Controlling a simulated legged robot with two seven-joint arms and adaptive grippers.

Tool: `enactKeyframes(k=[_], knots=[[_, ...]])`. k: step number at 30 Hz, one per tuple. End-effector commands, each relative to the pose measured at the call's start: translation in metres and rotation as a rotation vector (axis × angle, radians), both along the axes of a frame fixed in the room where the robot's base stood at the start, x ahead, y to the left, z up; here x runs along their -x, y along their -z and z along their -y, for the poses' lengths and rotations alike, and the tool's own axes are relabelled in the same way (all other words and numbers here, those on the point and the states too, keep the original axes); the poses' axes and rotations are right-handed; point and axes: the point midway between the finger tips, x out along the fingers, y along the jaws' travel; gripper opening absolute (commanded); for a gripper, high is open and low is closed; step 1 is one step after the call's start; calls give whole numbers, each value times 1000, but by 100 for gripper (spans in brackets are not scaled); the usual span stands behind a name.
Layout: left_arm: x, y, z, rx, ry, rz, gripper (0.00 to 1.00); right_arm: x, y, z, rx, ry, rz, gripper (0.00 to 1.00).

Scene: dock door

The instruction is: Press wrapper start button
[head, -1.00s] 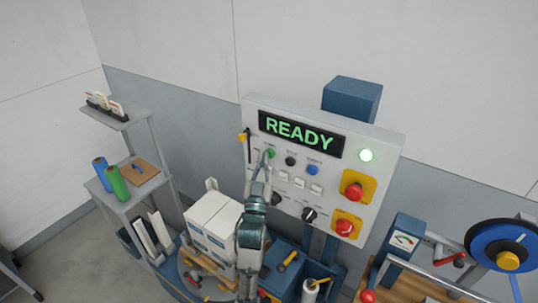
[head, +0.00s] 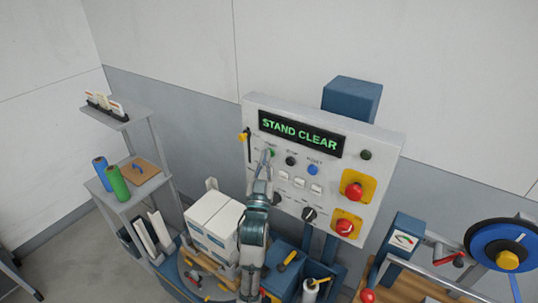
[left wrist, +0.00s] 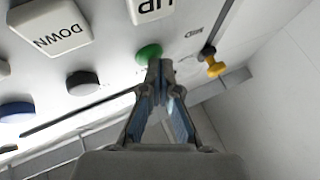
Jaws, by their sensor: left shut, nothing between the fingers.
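The green start button (head: 271,153) sits on the grey control panel (head: 377,137), below the display (head: 300,133), which reads "STAND CLEAR". My left gripper (head: 265,157) is shut and empty, with its fingertips at the green button. In the left wrist view the gripper tips (left wrist: 160,66) overlap the lower edge of the green button (left wrist: 149,52). I cannot tell whether they touch it. The lamp (head: 365,155) at the panel's right is dark. My right gripper is not in view.
Beside the green button are a black button (head: 291,161) and a blue button (head: 313,170). Two red mushroom buttons (head: 354,190) (head: 345,227) on yellow plates sit at the right. White boxes (head: 213,218) stand below the panel. A shelf (head: 140,190) stands at left.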

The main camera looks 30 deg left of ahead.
Motion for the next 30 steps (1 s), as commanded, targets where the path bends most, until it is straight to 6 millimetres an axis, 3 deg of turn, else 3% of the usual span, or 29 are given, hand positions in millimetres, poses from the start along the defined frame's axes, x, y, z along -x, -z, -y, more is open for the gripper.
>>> enactKeyframes(k=[30], knots=[[19, 1, -1, 0, 0, -1, 0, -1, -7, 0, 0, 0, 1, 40]])
